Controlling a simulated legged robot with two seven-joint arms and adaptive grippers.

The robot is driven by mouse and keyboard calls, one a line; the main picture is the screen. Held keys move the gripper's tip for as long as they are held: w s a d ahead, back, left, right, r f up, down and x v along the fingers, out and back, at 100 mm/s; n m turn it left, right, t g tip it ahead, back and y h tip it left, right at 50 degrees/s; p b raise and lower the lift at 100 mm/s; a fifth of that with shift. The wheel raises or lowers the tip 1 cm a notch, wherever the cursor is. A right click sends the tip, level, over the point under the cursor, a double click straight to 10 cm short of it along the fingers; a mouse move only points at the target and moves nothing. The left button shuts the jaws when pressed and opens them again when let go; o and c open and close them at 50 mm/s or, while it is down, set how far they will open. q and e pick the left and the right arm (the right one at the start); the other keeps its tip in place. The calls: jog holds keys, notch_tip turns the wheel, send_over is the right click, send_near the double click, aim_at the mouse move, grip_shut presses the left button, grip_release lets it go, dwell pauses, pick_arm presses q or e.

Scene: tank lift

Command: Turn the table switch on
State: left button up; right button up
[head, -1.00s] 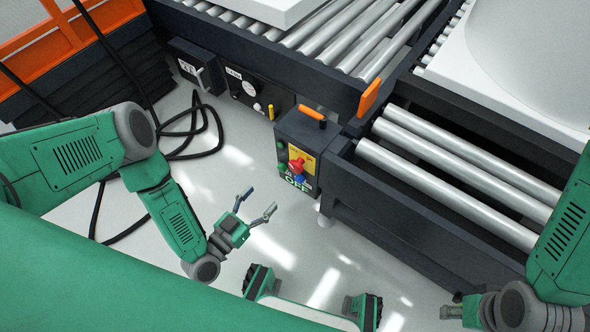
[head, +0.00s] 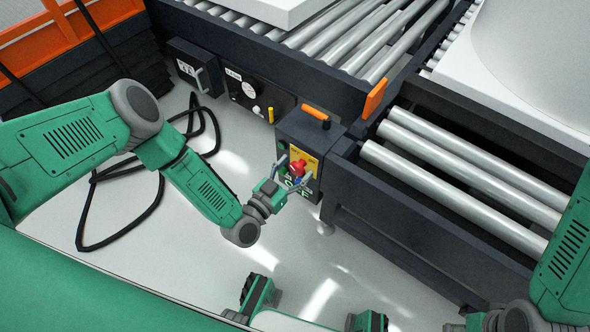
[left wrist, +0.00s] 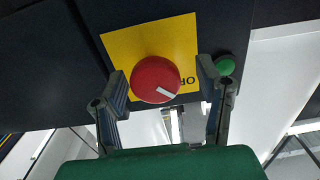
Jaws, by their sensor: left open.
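The switch is a red round knob (head: 298,166) on a yellow plate (head: 313,161) on the dark control box. In the left wrist view the red knob (left wrist: 154,80) fills the middle, with a white mark toward its lower right. Part of the lettering "OFF" shows beside it on the yellow plate (left wrist: 178,30). My left gripper (head: 294,173) is open at the knob. In the left wrist view its fingers (left wrist: 163,82) stand on either side of the knob, and I cannot tell whether they touch it. My right gripper (head: 454,327) is partly cut off at the bottom right.
A green button (left wrist: 226,66) sits beside the yellow plate. The control box has an orange handle (head: 315,112) on top. Roller conveyors (head: 455,180) lie right of the box. A second dark panel (head: 254,92) is at its left. A black cable (head: 150,205) lies on the floor.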

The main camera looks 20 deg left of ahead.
pick_arm(q)
jog(key=shift+d, duration=0.3)
jog(key=c, duration=1.2)
pick_arm(e)
jog(key=shift+d, duration=0.15)
